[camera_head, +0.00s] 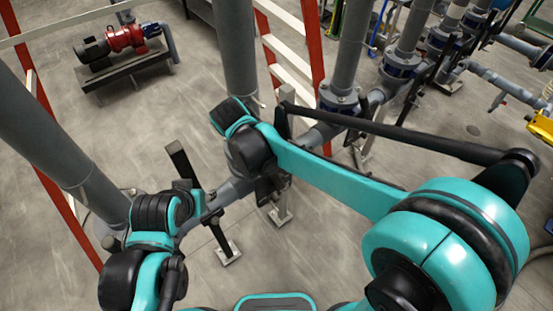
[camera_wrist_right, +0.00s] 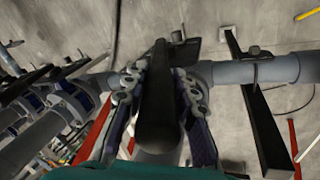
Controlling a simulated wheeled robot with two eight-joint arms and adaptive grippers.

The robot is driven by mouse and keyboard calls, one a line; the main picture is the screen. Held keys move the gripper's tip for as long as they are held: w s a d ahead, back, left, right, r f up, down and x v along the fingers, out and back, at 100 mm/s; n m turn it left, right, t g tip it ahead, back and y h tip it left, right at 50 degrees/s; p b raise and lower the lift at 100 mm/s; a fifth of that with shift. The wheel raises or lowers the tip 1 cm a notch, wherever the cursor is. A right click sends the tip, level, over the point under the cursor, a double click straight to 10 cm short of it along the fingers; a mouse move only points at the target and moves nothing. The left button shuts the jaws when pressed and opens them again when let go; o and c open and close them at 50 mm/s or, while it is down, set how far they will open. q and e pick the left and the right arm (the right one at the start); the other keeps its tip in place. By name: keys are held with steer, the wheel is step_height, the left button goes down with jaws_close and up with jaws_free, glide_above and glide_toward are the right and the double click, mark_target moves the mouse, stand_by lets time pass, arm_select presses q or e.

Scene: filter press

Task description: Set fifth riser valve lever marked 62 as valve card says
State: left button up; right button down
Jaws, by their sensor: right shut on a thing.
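In the right wrist view a black valve lever (camera_wrist_right: 158,110) stands between the two fingers of my right gripper (camera_wrist_right: 158,95), which is shut on it. The lever points toward the camera, over the grey horizontal pipe (camera_wrist_right: 235,72). In the head view my right arm reaches in from the right to the pipe, and its wrist hides most of the grip. My left arm is at the lower left of the head view; its fingers cannot be made out. The number 62 and the valve card cannot be read in either view.
A second black lever (camera_wrist_right: 262,130) is right of the grip in the wrist view. Another black lever (camera_head: 185,165) rises near my left arm. Grey vertical risers (camera_head: 234,50), red-and-white ladder-like frames (camera_head: 290,50) and a red pump (camera_head: 122,38) stand around. Bare concrete floor lies between.

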steer(key=s+a+f+t+h+b, duration=0.2)
steer(key=s+a+b, duration=0.1)
steer(key=a+b, duration=0.1)
steer(key=shift+a+f+h, duration=0.2)
steer(key=shift+f+h, duration=0.1)
steer(key=shift+f, duration=0.1)
steer(key=shift+s, duration=0.1)
steer(key=c, duration=1.2)
jaws_free()
step_height(320, 180, up, 10)
steer(key=shift+r, duration=0.1)
steer(key=p+v, duration=0.5)
steer(key=v, duration=0.3)
steer(key=shift+w+d+r+p, duration=0.25)
steer(key=shift+r+p, duration=0.05)
steer(key=shift+r, duration=0.35)
